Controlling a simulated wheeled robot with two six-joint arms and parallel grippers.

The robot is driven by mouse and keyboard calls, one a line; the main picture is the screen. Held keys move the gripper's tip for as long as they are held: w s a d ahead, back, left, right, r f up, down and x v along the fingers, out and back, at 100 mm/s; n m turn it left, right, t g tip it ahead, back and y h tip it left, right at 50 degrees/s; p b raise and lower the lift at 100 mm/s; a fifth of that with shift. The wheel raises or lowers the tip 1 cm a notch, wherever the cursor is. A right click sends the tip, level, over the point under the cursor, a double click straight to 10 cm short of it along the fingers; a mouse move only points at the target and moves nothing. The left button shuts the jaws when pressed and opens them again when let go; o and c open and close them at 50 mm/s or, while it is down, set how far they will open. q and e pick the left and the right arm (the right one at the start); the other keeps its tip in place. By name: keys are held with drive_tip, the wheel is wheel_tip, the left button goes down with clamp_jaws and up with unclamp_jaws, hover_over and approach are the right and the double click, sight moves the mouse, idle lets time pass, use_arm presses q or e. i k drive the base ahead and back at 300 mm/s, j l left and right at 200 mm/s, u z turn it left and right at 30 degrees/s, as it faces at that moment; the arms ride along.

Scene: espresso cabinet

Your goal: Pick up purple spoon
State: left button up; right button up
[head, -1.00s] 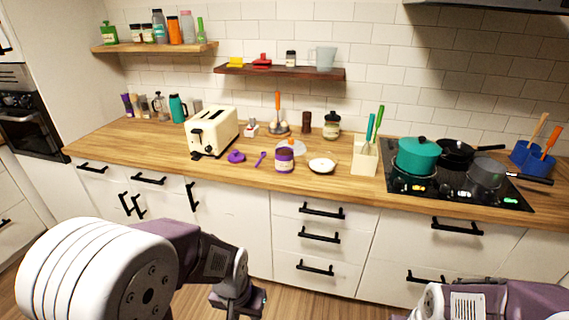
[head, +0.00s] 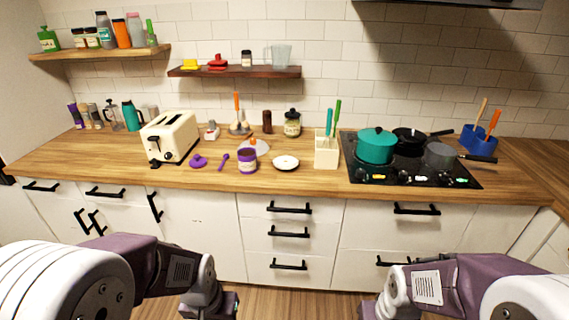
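The purple spoon (head: 223,161) lies on the wooden counter (head: 110,162) near its front edge. It is between a purple lid (head: 198,161) on its left and a purple-labelled jar (head: 247,161) on its right. My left gripper (head: 212,305) is low in front of the cabinets, below the counter and well away from the spoon. My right gripper (head: 370,310) shows only in part at the bottom edge. The fingers of both are too cut off or unclear to tell their opening.
A white dish (head: 285,162) and a utensil holder (head: 327,152) stand right of the jar. A stove with a teal pot (head: 376,146) is further right. Drawer handles (head: 290,209) stick out below the counter.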

sight(225, 156)
drive_tip(key=i+j+z, duration=0.25)
drive_tip(key=i+j, duration=0.2)
drive_tip(key=i+j+z, duration=0.15)
drive_tip(key=j, duration=0.25)
drive_tip(key=i+j+z, duration=0.25)
drive_tip(key=i+j, duration=0.15)
drive_tip(key=j, duration=0.25)
drive_tip(key=i+j+z, duration=0.15)
drive_tip(key=j, duration=0.2)
drive_tip(key=i+j+z, duration=0.15)
drive_tip(key=j, duration=0.25)
drive_tip(key=i+j+z, duration=0.1)
drive_tip(key=j, duration=0.25)
